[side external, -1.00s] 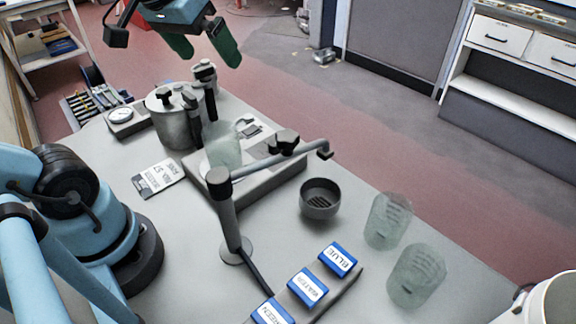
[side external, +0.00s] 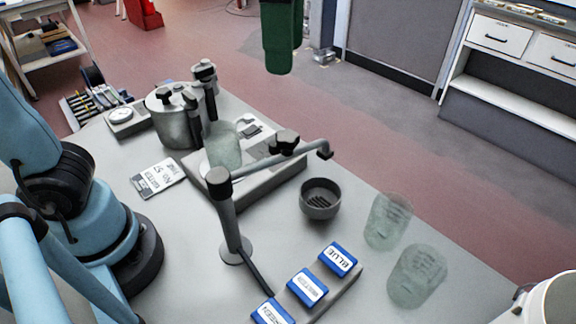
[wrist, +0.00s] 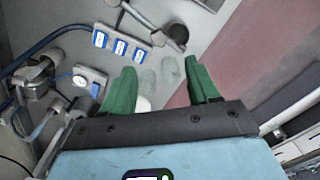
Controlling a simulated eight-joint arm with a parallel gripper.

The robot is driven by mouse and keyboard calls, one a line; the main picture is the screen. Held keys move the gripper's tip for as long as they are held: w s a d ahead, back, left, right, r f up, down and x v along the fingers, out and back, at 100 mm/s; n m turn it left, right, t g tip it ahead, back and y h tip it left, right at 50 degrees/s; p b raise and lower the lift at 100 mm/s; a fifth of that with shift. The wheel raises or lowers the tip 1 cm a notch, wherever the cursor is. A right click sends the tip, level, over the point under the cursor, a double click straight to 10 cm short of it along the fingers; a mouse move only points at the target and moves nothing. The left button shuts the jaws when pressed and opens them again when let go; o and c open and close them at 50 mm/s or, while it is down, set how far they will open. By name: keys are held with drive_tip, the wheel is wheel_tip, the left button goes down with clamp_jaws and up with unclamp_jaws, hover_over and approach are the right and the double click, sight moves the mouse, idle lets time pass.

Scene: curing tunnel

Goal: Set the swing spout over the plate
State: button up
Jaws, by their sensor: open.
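The swing spout has an upright grey post (side external: 230,218) and a jointed arm (side external: 258,162) reaching right and back, with a dark knob on it. Its down-turned tip (side external: 325,150) is off the plate's right end, behind the dark bowl (side external: 320,200). The plate is a low grey block (side external: 262,183) with a clear glass (side external: 222,148) standing on its left part; the spout arm hides some of it. My gripper (side external: 279,50) is open and empty, high beyond the table's far edge and apart from the spout. In the wrist view its green fingers (wrist: 161,90) are spread.
Two clear glasses (side external: 388,220) (side external: 416,275) stand at the right. Blue labelled blocks (side external: 308,287) line the front. A metal pot (side external: 175,118), dark upright fittings (side external: 205,88), a dial (side external: 122,115) and a card (side external: 158,178) are at the back left.

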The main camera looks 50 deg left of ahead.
sight(286, 135)
wheel_tip(286, 135, down, 12)
drive_tip(key=shift+d, duration=0.1)
idle(0.5)
clamp_jaws()
idle(0.4)
